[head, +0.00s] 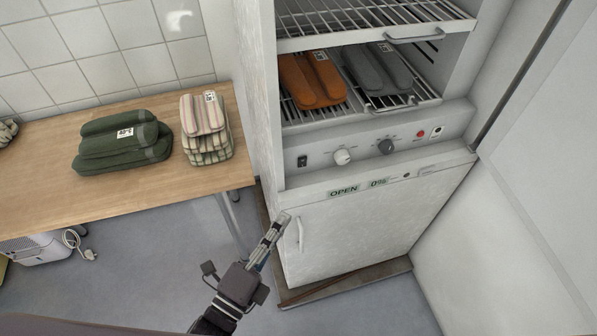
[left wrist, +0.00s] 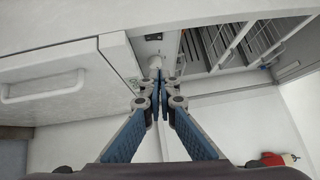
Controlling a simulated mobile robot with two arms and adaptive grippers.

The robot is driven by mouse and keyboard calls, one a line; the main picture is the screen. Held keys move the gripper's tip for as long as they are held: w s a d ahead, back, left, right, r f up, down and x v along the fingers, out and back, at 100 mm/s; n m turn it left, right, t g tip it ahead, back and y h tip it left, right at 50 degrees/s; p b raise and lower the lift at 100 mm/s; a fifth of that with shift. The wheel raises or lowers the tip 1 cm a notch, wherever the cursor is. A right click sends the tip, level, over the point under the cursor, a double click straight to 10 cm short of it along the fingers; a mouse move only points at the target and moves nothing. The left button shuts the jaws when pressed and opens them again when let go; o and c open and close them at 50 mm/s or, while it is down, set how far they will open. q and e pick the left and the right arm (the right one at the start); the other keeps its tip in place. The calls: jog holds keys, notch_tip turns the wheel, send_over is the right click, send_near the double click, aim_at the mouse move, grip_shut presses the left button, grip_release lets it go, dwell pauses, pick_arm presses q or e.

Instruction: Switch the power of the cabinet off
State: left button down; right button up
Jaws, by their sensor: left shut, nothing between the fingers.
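The white cabinet (head: 345,222) stands at centre right, its upper compartment open. Its sloped control panel (head: 365,152) carries a small black rocker switch (head: 302,161) at the left end, a white knob (head: 342,156), a dark knob (head: 386,146) and a red button (head: 420,134). I cannot tell the switch's position. My left gripper (head: 281,221) is shut and empty, below and left of the switch, in front of the lower door. In the left wrist view its closed fingertips (left wrist: 161,78) point towards the panel, where the dark switch (left wrist: 154,37) shows beyond them. My right gripper is out of view.
Orange cloths (head: 310,79) and grey cloths (head: 377,70) lie on the wire rack. A wooden table (head: 60,205) with folded green towels (head: 122,143) and striped towels (head: 205,128) stands at left. The lower door's handle (head: 300,232) juts out near my gripper.

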pick_arm(q)
jog(key=shift+w, duration=0.1)
jog(key=p, duration=0.2)
send_near(305, 160)
jog(key=d, duration=0.4)
jog(key=w, duration=0.2)
jog(key=w+p, duration=0.1)
jog(key=w, duration=0.1)
jog(key=shift+w+a+r, duration=0.1)
jog(key=shift+a+r, duration=0.1)
jog(key=shift+a, duration=0.05)
jog(key=shift+w+a, duration=0.25)
jog(key=shift+w, duration=0.35)
jog(key=shift+w+a+r, duration=0.1)
jog(key=shift+w+r, duration=0.15)
jog(key=shift+w, duration=0.05)
jog(key=shift+s, duration=0.1)
